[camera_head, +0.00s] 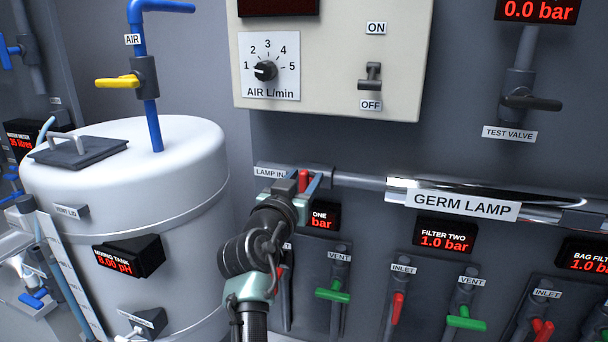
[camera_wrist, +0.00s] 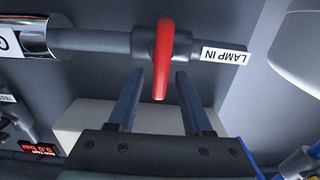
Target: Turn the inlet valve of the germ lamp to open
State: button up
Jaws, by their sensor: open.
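The germ lamp's inlet valve has a red lever (camera_head: 304,180) on the grey pipe beside the LAMP IN label (camera_head: 280,171). In the wrist view the red lever (camera_wrist: 165,50) stands crosswise to the pipe, and its free end reaches toward my gripper. My gripper (camera_head: 299,184) is open at the valve. In the wrist view the two fingers of my gripper (camera_wrist: 160,74) lie on either side of the lever, with gaps showing on both sides. My gripper partly hides the valve body in the head view. The germ lamp (camera_head: 463,204) is a shiny horizontal tube to the right.
Below the pipe are filter panels with red inlet levers (camera_head: 398,307) and green vent levers (camera_head: 466,318). The white mixing tank (camera_head: 190,165) stands at left. A cream switch box (camera_head: 335,98) hangs above, and a test valve (camera_head: 530,101) is at upper right.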

jog(key=shift+w+d, duration=0.1)
jog(key=shift+w, duration=0.05)
grip_shut()
